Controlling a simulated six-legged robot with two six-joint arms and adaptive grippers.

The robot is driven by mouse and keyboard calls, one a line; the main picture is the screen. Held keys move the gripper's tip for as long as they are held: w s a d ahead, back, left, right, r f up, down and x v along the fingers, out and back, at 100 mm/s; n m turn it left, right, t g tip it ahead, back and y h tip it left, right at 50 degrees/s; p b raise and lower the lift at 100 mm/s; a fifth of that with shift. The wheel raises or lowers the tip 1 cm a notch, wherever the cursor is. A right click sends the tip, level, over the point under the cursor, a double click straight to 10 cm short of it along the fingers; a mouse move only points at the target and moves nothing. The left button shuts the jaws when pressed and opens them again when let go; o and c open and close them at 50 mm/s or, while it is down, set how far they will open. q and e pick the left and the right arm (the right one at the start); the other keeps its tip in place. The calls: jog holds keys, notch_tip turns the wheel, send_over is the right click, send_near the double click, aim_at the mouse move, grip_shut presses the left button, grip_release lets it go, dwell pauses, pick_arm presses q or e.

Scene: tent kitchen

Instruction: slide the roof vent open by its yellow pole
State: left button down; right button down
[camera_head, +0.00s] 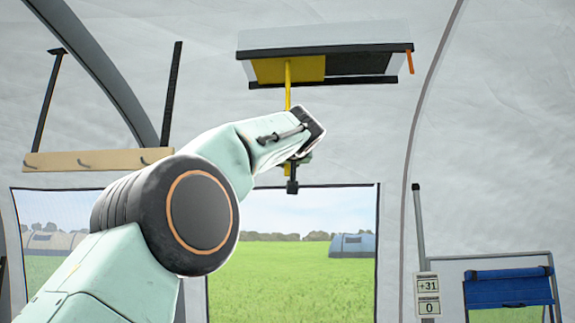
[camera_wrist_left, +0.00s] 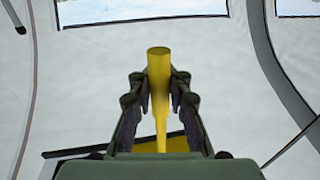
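The roof vent (camera_head: 370,48) is set in the tent ceiling at the top of the head view. Its yellow panel (camera_head: 305,69) fills the left part of the frame, and the right part is dark. The yellow pole (camera_head: 288,88) hangs down from the panel; it also shows in the wrist view (camera_wrist_left: 159,68), its rounded end toward the top. My left gripper (camera_head: 293,168) is at the lower part of the pole, partly hidden by my wrist. In the wrist view, the fingers (camera_wrist_left: 160,92) sit close on both sides of the pole and look shut on it. My right gripper is out of view.
An orange marker (camera_head: 410,62) hangs at the vent's right end. A wooden shelf (camera_head: 95,160) with hooks hangs at left. The air right of the pole below the vent looks clear.

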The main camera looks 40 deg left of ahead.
pick_arm(q)
jog(key=c, duration=1.7)
grip_release()
jog(key=shift+f, duration=0.35)
jog(key=o, duration=0.4)
jog(key=shift+s+d+r, duration=0.1)
jog(key=shift+s+r, duration=0.35)
jog(key=shift+s, duration=0.1)
jog(key=shift+w+f, duration=0.1)
jog(key=shift+w, duration=0.35)
jog(key=shift+s+d, duration=0.2)
jog(key=shift+s, duration=0.1)
jog(key=v, duration=0.7)
jog(key=shift+s+a, duration=0.1)
jog(key=shift+s, duration=0.1)
jog(key=shift+w, duration=0.25)
